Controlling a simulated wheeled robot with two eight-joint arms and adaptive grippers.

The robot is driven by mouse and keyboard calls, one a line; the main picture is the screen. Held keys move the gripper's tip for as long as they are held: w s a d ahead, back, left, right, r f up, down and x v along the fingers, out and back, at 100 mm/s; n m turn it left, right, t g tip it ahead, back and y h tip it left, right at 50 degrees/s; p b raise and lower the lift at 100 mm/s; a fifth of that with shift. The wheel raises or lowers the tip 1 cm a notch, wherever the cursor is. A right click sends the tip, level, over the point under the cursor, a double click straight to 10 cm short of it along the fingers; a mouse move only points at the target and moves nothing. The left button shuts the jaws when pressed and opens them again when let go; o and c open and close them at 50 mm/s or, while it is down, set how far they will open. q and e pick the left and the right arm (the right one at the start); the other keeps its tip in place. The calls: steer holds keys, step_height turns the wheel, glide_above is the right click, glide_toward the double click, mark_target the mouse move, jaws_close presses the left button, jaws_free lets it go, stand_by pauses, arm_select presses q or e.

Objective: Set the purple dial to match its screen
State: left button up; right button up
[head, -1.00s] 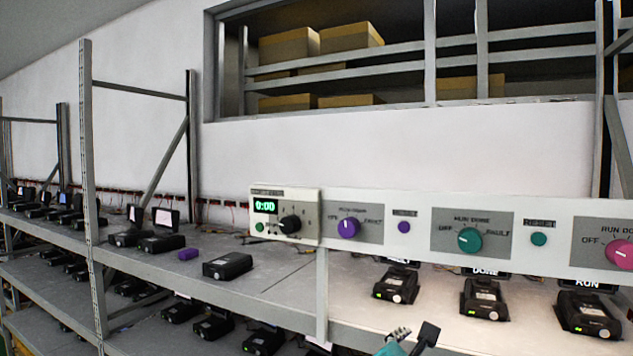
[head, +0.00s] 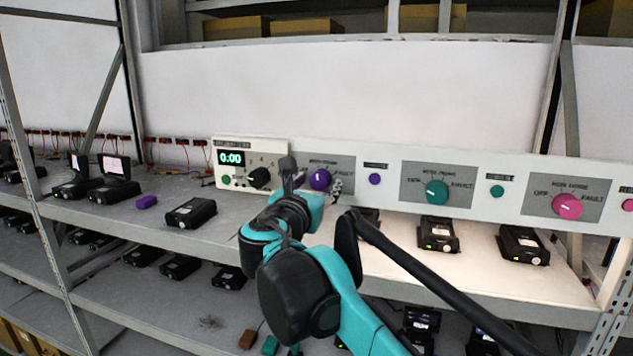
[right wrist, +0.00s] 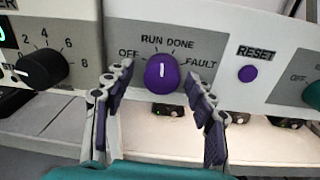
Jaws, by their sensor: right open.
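The purple dial (head: 320,179) sits on a grey plate of the white panel. In the right wrist view the purple dial (right wrist: 162,72) has its white mark pointing about straight up, below the words RUN DONE, with OFF at left and FAULT at right. My right gripper (head: 312,176) is open in front of it. In the wrist view its fingers (right wrist: 159,84) stand on either side of the dial; I cannot tell whether they touch it. The device below the dial (head: 369,216) is mostly hidden by my arm, and I cannot read its screen. My left gripper is not in view.
A purple RESET button (right wrist: 248,74) is right of the dial. A black numbered knob (head: 260,177) and a green 0:00 display (head: 231,158) are at left. Teal (head: 437,192) and pink (head: 568,207) dials are farther right. Black devices stand on the shelf below.

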steer(key=shift+d, duration=0.2)
steer(key=shift+a, duration=0.1)
steer(key=c, duration=1.2)
steer(key=shift+o, duration=0.2)
